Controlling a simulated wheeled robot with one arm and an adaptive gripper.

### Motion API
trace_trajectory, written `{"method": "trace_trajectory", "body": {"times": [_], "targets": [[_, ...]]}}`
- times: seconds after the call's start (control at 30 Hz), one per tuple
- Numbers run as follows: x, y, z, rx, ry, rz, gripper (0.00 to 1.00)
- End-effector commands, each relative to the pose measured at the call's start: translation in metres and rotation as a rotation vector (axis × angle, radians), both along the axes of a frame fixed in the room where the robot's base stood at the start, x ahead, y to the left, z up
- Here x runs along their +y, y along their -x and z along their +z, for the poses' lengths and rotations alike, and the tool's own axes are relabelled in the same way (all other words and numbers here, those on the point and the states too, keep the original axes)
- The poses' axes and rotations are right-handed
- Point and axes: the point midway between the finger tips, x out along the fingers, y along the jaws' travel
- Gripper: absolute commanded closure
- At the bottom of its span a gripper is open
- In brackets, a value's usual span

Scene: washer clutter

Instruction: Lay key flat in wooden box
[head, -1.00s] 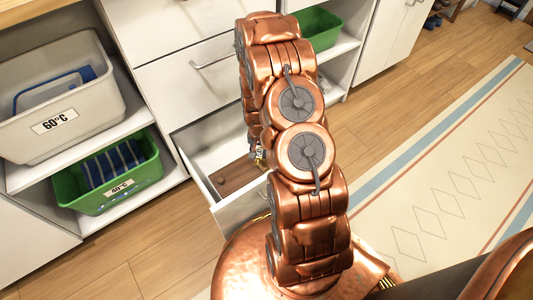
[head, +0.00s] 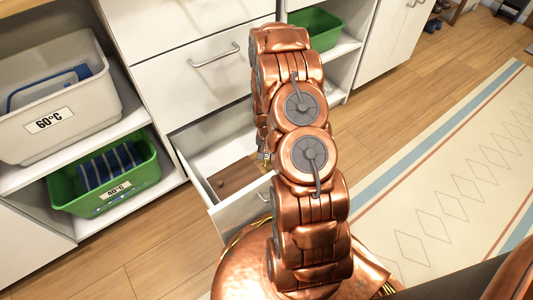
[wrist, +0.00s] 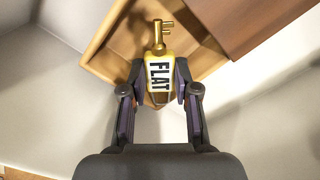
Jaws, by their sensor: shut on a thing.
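A gold key (wrist: 161,35) with a yellow tag marked "FLAT" (wrist: 160,72) is held in my gripper (wrist: 160,82). Both fingers are shut on the tag's sides, and the key's toothed end points up in the wrist view. Behind the key is a light wooden box (wrist: 104,70), open at the top. The key overlaps the box in this view; I cannot tell its height above the box floor.
A dark brown wooden panel (wrist: 250,22) covers part of the box; it also shows in the open white drawer (head: 205,160). Drawer walls stand close around. A grey 60°C basket (head: 85,125) and green 40°C basket (head: 130,183) are on shelves at left.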

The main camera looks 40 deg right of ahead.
Motion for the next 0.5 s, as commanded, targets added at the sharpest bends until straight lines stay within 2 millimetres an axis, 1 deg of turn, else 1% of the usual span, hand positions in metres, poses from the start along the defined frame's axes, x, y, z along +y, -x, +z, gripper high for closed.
{"method": "trace_trajectory", "body": {"times": [0.13,0.17,0.37,0.4,0.5], "targets": [[0.0,0.0,-0.0033,0.0,0.0,0.0,1.0],[0.0,-0.0001,-0.0034,0.0,0.0,0.0,0.68],[-0.0001,-0.0002,-0.0033,0.0,0.0,0.0,0.47],[0.0,-0.0001,-0.0034,0.0,0.0,0.0,0.45],[0.0,0.0,-0.0034,0.0,0.0,0.0,0.45]]}}
